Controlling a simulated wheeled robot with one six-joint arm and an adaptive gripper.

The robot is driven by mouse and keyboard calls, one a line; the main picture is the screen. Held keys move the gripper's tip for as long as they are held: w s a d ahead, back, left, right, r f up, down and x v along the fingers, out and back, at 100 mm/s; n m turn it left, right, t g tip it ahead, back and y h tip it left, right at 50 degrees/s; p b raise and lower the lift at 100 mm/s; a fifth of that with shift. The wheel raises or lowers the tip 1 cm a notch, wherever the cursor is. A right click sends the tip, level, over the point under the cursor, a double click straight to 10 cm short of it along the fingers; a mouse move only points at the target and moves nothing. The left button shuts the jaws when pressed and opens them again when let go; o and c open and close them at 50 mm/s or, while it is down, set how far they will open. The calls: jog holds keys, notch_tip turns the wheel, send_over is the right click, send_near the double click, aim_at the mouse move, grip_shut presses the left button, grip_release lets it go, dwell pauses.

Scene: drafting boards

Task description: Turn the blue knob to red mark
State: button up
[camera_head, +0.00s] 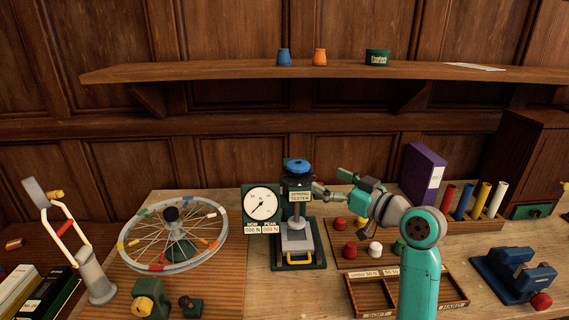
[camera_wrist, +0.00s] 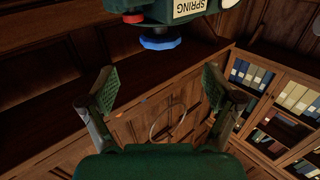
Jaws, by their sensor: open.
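The blue knob (camera_head: 297,166) sits on top of the green spring tester (camera_head: 300,197), which stands upright on the bench. In the wrist view the blue knob (camera_wrist: 160,43) shows at the top centre, beyond the fingertips, with part of the tester (camera_wrist: 190,10) above it. My gripper (camera_head: 334,184) is open and empty, just right of the tester and a little lower than the knob. Its two fingers are spread wide in the wrist view (camera_wrist: 159,87), and nothing is between them. A red part (camera_wrist: 132,18) shows beside the tester's body; I cannot tell whether it is the red mark.
A round dial gauge (camera_head: 262,204) is left of the tester. A spoked wheel (camera_head: 172,235) lies farther left. Red and white knobs (camera_head: 350,250) and a divided wooden tray (camera_head: 385,297) are under and near my arm. A shelf (camera_head: 300,69) runs above.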

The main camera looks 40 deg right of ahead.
aim_at(298, 163)
jog(key=w, duration=0.7)
jog(key=w+a, duration=0.1)
jog(key=w, duration=0.2)
jog(key=shift+w+a, duration=0.1)
jog(key=shift+w, duration=0.25)
jog(key=c, duration=1.1)
